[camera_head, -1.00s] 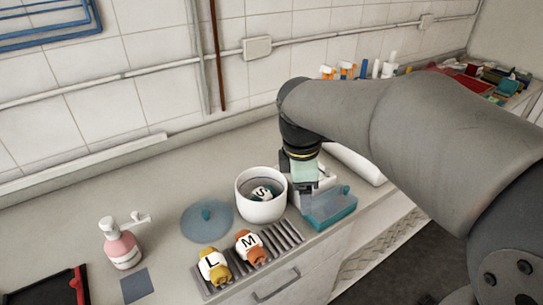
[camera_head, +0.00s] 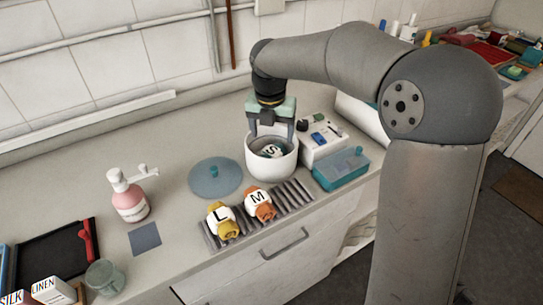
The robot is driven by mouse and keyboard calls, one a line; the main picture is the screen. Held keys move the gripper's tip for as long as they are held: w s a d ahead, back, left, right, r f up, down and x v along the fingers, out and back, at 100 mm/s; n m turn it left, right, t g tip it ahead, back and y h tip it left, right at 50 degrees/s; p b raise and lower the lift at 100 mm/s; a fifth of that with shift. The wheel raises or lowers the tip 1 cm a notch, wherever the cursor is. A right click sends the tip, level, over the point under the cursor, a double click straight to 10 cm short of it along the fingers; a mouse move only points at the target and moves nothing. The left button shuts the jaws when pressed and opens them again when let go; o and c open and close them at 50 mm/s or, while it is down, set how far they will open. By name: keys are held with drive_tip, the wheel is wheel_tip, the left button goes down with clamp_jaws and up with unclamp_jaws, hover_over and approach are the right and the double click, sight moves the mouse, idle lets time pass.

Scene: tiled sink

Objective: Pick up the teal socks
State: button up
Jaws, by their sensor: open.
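The teal socks (camera_head: 271,151) are a dark rolled bundle with a white band marked "S". They lie inside a round white pot (camera_head: 271,170) and show only partly over its rim. My gripper (camera_head: 271,134) points down over the pot with its fingers apart. The fingers straddle the pot's opening, above the socks. Nothing is held between them. I cannot tell how far the fingertips reach below the rim.
A yellow bundle marked "L" (camera_head: 222,222) and an orange one marked "M" (camera_head: 260,204) lie on a slatted rack (camera_head: 293,194) in front. A blue round lid (camera_head: 215,178) lies left. A white device (camera_head: 322,140) and teal box (camera_head: 341,169) stand close right.

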sight(271, 151)
drive_tip(key=f, duration=0.8)
drive_tip(key=shift+w+p, duration=0.3)
drive_tip(key=shift+w, duration=0.1)
drive_tip(key=c, duration=0.7)
